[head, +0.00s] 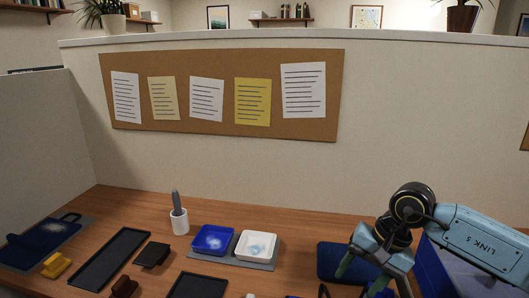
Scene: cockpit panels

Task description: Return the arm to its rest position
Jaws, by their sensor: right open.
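My right arm comes in from the right edge, its pale blue link (478,240) marked "LINK 5". My right gripper (362,277) points down over the right part of the wooden desk. Its greenish fingers are apart, with nothing visible between them. A dark blue pad or tray (335,262) lies behind and beside the gripper, partly hidden by it. Whether the fingers touch anything is unclear. My left gripper is not in view.
A blue dish (212,239) and a white dish (257,245) sit on a grey mat. A white cup (179,222) holds a grey-handled tool. A long black tray (110,259), a black block (152,256) and a yellow object (56,265) lie left. A blue bin (440,270) stands under my right arm.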

